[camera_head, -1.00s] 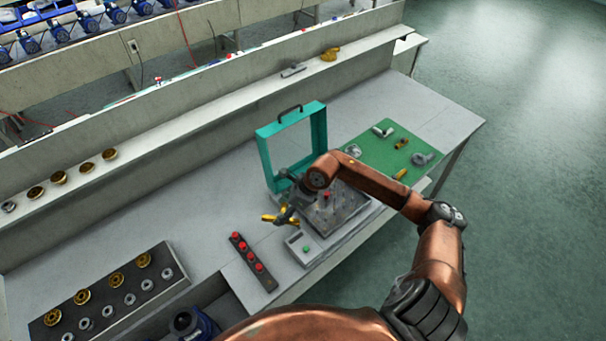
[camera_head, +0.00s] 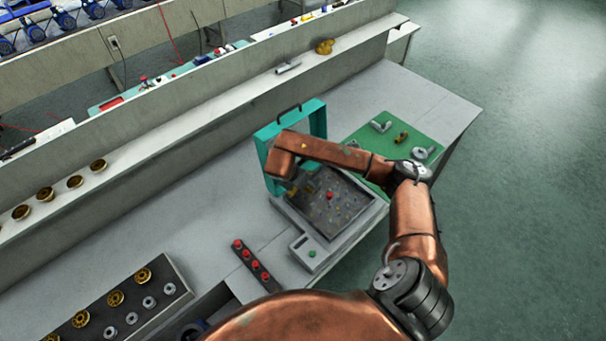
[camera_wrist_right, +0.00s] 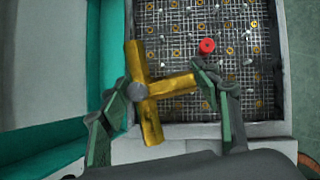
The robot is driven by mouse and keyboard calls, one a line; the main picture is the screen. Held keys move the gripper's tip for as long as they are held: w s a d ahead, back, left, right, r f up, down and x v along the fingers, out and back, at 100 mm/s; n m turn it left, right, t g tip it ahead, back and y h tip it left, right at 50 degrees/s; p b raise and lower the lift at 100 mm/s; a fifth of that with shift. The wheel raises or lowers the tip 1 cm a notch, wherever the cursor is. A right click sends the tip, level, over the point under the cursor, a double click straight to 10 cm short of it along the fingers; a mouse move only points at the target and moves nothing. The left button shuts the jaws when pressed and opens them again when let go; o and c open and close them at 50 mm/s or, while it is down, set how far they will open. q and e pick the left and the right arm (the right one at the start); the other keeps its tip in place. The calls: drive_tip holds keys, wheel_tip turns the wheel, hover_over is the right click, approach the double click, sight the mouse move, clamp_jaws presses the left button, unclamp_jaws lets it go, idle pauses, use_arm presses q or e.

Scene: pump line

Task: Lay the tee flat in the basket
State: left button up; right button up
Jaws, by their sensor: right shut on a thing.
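The brass tee (camera_wrist_right: 146,92) is held in my right gripper (camera_wrist_right: 168,84) in the right wrist view. One finger is against its long bar and the other is at the end of its side branch. The dark mesh basket (camera_wrist_right: 180,103) lies beyond the tee, which overlaps the basket's left edge in this view; the gap in height is unclear. In the head view, the basket (camera_head: 346,204) sits in the unit with the raised teal lid. My arm mostly hides the gripper and tee there. My left gripper is not in view.
A red-topped part (camera_wrist_right: 206,46) stands in the basket. The teal lid frame (camera_head: 318,118) rises behind it. A green mat (camera_head: 405,134) with metal fittings lies to the right. A strip of red knobs (camera_head: 252,264) and a dark parts rack (camera_head: 120,310) are at lower left.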

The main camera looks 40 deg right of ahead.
sight(308, 196)
drive_tip(key=shift+w+d+f+m+g+b, duration=0.15)
drive_tip(key=shift+d+f+m+g+b, duration=0.15)
drive_tip(key=shift+f+m, duration=0.3)
drive_tip(key=shift+w+d+f+m+g+b, duration=0.1)
drive_tip(key=shift+d+f+m+g+b, duration=0.1)
drive_tip(key=shift+d+f+m+b, duration=0.3)
drive_tip(key=shift+f, duration=0.5)
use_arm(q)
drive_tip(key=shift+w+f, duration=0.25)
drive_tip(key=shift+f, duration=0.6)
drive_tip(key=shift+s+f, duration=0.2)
use_arm(e)
drive_tip(key=shift+f, duration=0.1)
drive_tip(key=shift+d+f+b, duration=0.1)
drive_tip(key=shift+f+b, duration=1.3)
drive_tip(key=shift+f, duration=0.25)
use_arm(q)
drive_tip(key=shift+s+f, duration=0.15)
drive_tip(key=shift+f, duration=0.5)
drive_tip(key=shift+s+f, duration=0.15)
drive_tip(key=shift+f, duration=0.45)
use_arm(e)
drive_tip(key=shift+f, duration=0.1)
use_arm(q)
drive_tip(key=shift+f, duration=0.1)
use_arm(e)
drive_tip(key=shift+s+f, duration=0.1)
drive_tip(key=shift+f, duration=0.1)
